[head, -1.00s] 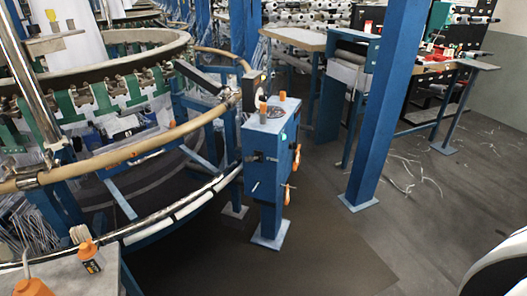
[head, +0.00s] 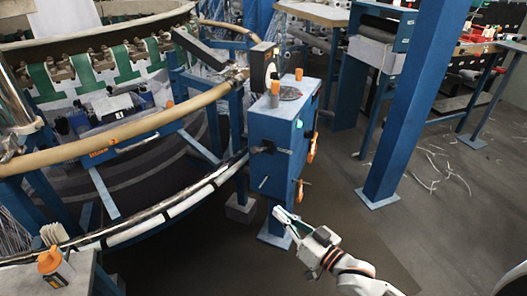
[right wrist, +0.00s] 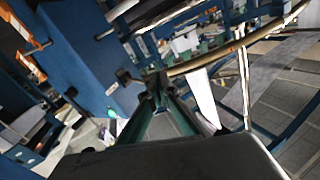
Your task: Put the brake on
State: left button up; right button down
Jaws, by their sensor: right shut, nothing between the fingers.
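The blue control box (head: 282,135) stands on a post beside the loom. Orange handles, an upper one (head: 312,147) and a lower one (head: 299,190), are on its right side. A black knob (head: 264,147) and a small pale lever (head: 264,182) are on its front face. I cannot tell which part is the brake. My right gripper (head: 283,214) is shut and empty, low in front of the box and apart from it. In the right wrist view the box (right wrist: 85,50) fills the upper left, beyond the shut fingers (right wrist: 157,88). My left gripper is not in view.
The loom's curved tan rail (head: 130,130) and lower metal rail (head: 150,220) are left of the box. A blue pillar (head: 400,110) stands to the right. Floor between box and pillar is clear.

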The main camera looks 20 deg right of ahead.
aim_at(259, 150)
pick_arm(q)
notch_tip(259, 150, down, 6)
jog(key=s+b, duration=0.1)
jog(key=b, duration=0.7)
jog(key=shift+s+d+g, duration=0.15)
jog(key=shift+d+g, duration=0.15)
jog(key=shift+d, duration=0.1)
pick_arm(e)
jog(key=w+d+r+m+t+y, duration=0.1)
jog(key=w+d+r+y, duration=0.1)
jog(key=w+d+r, duration=0.2)
jog(key=w+d+r+m+t+y, duration=0.1)
jog(key=w+d+r+t+y, duration=0.1)
jog(key=w, duration=0.6)
notch_tip(259, 150, up, 3)
jog(key=shift+w+d+f+y, duration=0.1)
jog(key=shift+w+d+y, duration=0.4)
jog(key=shift+d, duration=0.6)
jog(key=shift+s, duration=0.1)
